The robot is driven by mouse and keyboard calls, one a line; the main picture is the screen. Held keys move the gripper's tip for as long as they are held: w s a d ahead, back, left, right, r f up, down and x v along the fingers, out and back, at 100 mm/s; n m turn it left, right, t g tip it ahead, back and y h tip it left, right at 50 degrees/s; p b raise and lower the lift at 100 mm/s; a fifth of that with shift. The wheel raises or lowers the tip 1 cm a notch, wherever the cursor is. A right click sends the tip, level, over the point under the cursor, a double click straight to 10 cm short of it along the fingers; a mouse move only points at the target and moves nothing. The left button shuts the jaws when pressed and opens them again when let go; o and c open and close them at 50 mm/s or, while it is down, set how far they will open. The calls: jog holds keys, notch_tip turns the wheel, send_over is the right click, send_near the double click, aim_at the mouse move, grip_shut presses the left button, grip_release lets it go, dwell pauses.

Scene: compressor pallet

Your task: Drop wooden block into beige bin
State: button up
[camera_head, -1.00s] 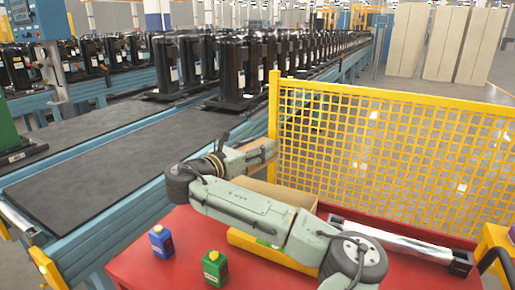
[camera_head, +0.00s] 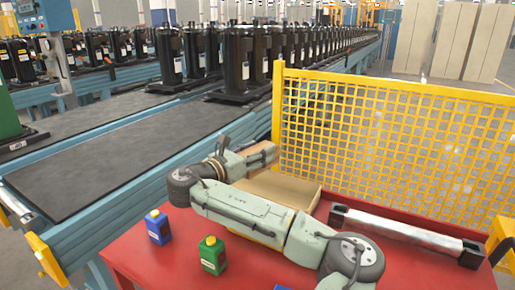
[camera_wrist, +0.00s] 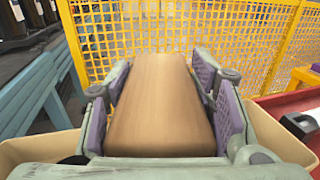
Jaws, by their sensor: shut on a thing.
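A wooden block (camera_wrist: 160,105) is held between the purple-padded fingers of my gripper (camera_wrist: 162,100) in the wrist view. In the head view, the block (camera_head: 262,153) sticks out at the far end of my arm, and my gripper (camera_head: 244,160) is partly hidden by the wrist. The beige bin (camera_head: 300,192) stands on the red table behind my arm, which hides much of it. In the wrist view, the bin's walls (camera_wrist: 283,137) show on both sides of my gripper, below the block. The bin's inside is mostly hidden.
A yellow mesh fence (camera_head: 390,150) stands behind the red table (camera_head: 130,265). A blue bottle (camera_head: 158,228) and a green bottle (camera_head: 212,256) stand at the front. A silver bar with black ends (camera_head: 400,232) lies right. A conveyor (camera_head: 110,165) runs at left.

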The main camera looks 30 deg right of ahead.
aim_at(257, 150)
jog(key=o, duration=1.5)
jog(key=shift+o, duration=0.2)
jog(key=shift+r, duration=0.1)
notch_tip(257, 150, up, 10)
jog(key=shift+f, duration=0.1)
jog(key=shift+a, duration=0.1)
